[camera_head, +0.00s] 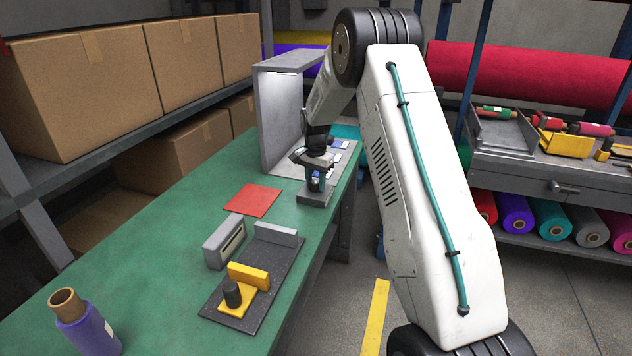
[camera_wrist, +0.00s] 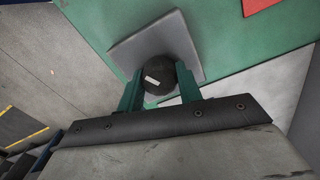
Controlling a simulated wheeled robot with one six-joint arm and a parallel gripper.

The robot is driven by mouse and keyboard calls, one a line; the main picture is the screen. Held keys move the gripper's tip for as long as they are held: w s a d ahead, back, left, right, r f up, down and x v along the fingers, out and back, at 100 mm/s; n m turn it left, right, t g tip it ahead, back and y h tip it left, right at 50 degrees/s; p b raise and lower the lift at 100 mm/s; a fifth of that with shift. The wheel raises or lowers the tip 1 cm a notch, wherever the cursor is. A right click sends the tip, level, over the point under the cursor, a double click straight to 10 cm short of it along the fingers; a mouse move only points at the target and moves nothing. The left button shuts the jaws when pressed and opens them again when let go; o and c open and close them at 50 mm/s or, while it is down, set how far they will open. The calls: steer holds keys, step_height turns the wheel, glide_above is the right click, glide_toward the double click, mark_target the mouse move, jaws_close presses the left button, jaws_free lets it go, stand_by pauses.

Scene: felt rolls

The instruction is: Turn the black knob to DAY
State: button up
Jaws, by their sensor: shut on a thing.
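The black knob (camera_wrist: 160,76) sits on a grey box (camera_wrist: 122,50) and bears a short pale mark on its face. My gripper (camera_wrist: 159,88) has its two teal fingers on either side of the knob, shut on it. In the head view my gripper (camera_head: 316,180) points down over the same grey box (camera_head: 314,198), which stands on the green table (camera_head: 150,260) in front of an open grey booth (camera_head: 282,120). The knob is mostly hidden there by the fingers. No DAY lettering can be read in either view.
A red felt square (camera_head: 253,200) lies left of the box. Nearer are a grey slotted block (camera_head: 224,243), a dark tray (camera_head: 285,275) with a yellow fixture (camera_head: 240,300), and a purple roll (camera_head: 88,330). Cardboard boxes (camera_head: 85,90) fill the left shelf.

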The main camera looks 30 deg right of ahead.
mark_target(315, 180)
steer(key=shift+w+a, duration=0.1)
steer(key=shift+w, duration=0.05)
steer(key=o, duration=1)
steer(key=shift+a, duration=0.1)
steer(key=shift+d+r, duration=0.1)
steer(key=shift+d, duration=0.1)
step_height(315, 180, up, 8)
steer(key=shift+f, duration=0.15)
